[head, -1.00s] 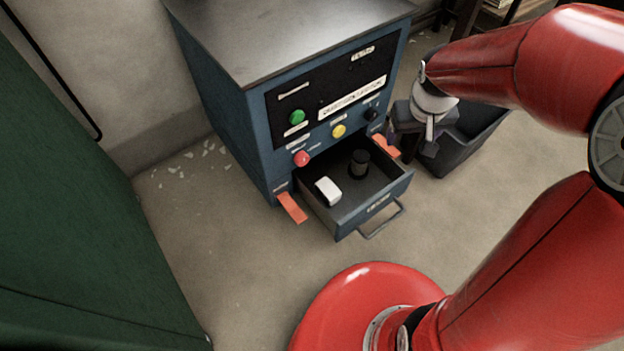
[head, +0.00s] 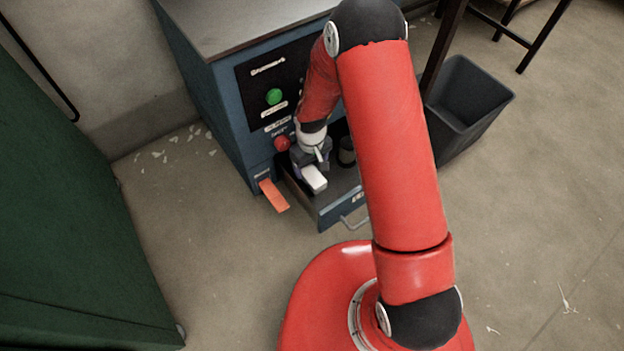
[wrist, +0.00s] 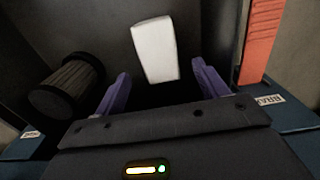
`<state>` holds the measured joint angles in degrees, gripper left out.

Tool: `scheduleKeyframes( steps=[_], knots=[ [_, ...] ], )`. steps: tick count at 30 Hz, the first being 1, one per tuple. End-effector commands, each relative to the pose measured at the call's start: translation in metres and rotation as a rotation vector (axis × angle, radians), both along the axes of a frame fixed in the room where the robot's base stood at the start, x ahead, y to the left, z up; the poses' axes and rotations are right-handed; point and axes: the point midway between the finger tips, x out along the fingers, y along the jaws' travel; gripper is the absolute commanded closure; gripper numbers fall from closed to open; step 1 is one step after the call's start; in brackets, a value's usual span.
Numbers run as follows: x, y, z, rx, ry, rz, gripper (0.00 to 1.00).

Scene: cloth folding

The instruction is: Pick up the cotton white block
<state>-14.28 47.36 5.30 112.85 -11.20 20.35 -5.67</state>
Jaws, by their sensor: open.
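The white block (head: 314,179) lies in the open drawer (head: 332,213) of the blue cabinet. In the wrist view the white block (wrist: 155,50) is a pale upright-looking shape just beyond the fingertips, between their lines. My gripper (head: 313,163) is over the drawer, close to the block in the head view. In the wrist view my gripper (wrist: 160,82) has its two purple fingers spread apart with nothing between them. Whether a finger touches the block cannot be told.
A dark bin (head: 465,105) stands right of the cabinet. A green cabinet (head: 70,220) is at left.

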Motion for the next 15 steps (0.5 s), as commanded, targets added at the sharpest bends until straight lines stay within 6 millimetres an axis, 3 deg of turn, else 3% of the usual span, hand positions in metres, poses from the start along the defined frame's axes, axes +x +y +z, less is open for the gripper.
scheduleKeyframes(
  steps=[9,15],
  knots=[
    [0.001,0.002,-0.044,-0.001,-0.001,-0.001,0.27],
    [0.001,0.002,-0.048,0.000,-0.001,-0.001,0.27]
  ],
)
